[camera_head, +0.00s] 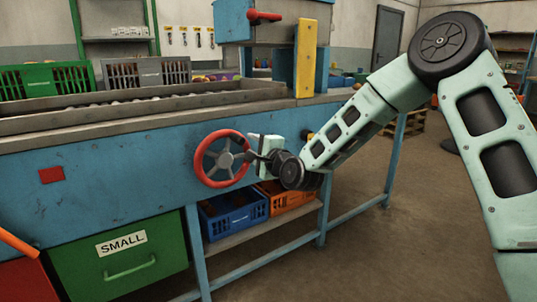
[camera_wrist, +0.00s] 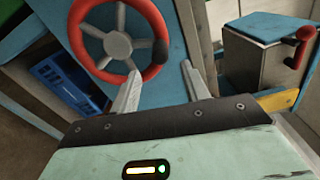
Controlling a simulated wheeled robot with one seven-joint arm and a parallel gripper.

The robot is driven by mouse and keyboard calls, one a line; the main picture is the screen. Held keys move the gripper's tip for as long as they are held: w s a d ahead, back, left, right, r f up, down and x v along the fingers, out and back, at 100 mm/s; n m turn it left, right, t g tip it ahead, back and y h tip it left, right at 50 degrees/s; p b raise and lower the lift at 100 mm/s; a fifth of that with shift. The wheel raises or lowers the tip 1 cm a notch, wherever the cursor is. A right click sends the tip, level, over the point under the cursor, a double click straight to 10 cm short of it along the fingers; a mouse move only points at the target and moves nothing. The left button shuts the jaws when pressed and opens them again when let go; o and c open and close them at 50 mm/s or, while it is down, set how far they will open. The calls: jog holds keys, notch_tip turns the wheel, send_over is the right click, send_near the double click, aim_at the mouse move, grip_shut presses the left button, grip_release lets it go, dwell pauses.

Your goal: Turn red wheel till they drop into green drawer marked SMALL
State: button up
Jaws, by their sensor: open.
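The red wheel (camera_head: 223,158) has grey spokes and stands on the blue side panel of the bench. It also fills the upper middle of the wrist view (camera_wrist: 160,30), with a dark knob (camera_wrist: 160,51) on its rim at the lower right. My gripper (camera_head: 254,154) is at the wheel's right side; in the wrist view its two fingers (camera_wrist: 160,80) are apart, one on each side of the knob. I cannot tell whether they touch it. The green drawer (camera_head: 118,262) marked SMALL is at the lower left, shut, with a handle on its front.
A blue crate (camera_head: 233,214) and an orange crate (camera_head: 285,196) sit on the shelf under the bench. A roller conveyor (camera_head: 150,106) runs along the top, with a green crate (camera_head: 48,80) behind it. A yellow post (camera_head: 305,58) stands at the right. Floor on the right is mostly clear.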

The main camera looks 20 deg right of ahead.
jog(key=v, duration=0.8)
jog(key=shift+p, duration=0.4)
dwell(0.5)
jog(key=s+a+f+n+g+y, duration=0.1)
jog(key=s+a+f+n+g, duration=0.2)
jog(key=s+a+n+g, duration=0.35)
jog(key=s+a+f+n+g, duration=0.35)
jog(key=s+a+n, duration=0.3)
jog(key=s, duration=0.25)
jog(key=s+d+n+g+h, duration=0.2)
jog(key=s+n+g+h, duration=0.3)
jog(key=s, duration=0.7)
jog(key=s+d+n+g, duration=0.2)
jog(key=s+n, duration=0.5)
jog(key=s, duration=0.5)
notch_tip(320, 180, up, 27)
jog(key=p, duration=2.6)
jog(key=shift+w+d+m+p, duration=0.15)
jog(key=shift+d+m+p, duration=0.05)
jog(key=shift+m+p, duration=0.1)
jog(key=shift+f, duration=0.15)
